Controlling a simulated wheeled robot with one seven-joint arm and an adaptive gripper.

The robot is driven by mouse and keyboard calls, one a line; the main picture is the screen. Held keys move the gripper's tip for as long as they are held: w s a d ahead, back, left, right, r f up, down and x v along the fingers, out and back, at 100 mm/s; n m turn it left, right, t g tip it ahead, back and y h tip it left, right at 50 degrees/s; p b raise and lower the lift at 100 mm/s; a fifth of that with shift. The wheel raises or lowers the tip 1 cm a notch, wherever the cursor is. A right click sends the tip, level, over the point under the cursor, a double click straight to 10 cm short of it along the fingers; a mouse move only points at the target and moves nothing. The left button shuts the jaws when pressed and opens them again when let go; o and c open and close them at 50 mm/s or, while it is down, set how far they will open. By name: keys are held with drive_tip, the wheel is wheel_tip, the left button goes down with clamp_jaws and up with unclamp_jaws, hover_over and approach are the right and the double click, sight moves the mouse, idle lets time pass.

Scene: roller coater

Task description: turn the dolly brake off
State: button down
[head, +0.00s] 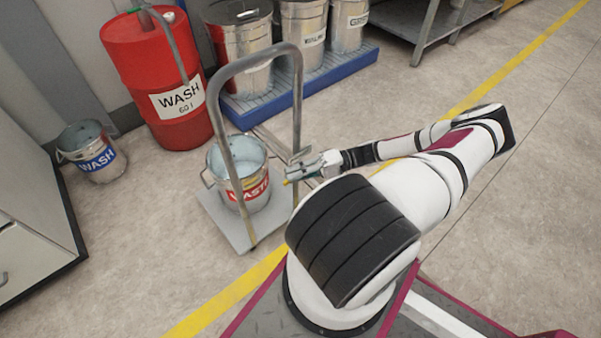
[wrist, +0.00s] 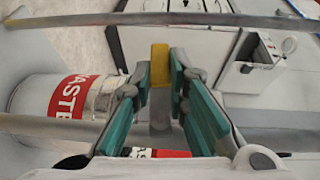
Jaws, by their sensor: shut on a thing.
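The dolly (head: 232,230) is a grey platform with a tall bent-tube handle, standing on the floor left of my arm. Its brake lever is a grey bar with a yellow end (wrist: 160,66), seen in the middle of the wrist view. My gripper (head: 298,171) is beside the right post of the handle. In the wrist view its teal-padded fingers (wrist: 160,84) are on both sides of the lever, shut on it. The lever's lower end and its pivot are hidden. In the head view the lever is mostly hidden by my gripper.
A WASTE bucket (head: 222,180) stands on the dolly, close to my gripper; it also shows in the wrist view (wrist: 36,94). A red WASH drum (head: 150,75), a WASH bucket (head: 90,145) and a blue pallet (head: 330,84) with metal drums stand behind. Floor to the right is clear.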

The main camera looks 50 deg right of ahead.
drive_tip(key=shift+r+y+b, duration=0.15)
drive_tip(key=shift+y+b, duration=0.15)
drive_tip(key=shift+y, duration=0.1)
drive_tip(key=c, duration=1.6)
unclamp_jaws()
drive_tip(key=shift+o, duration=0.2)
drive_tip(key=v, duration=1.2)
drive_tip(key=shift+s+a, duration=0.1)
drive_tip(key=shift+s, duration=0.05)
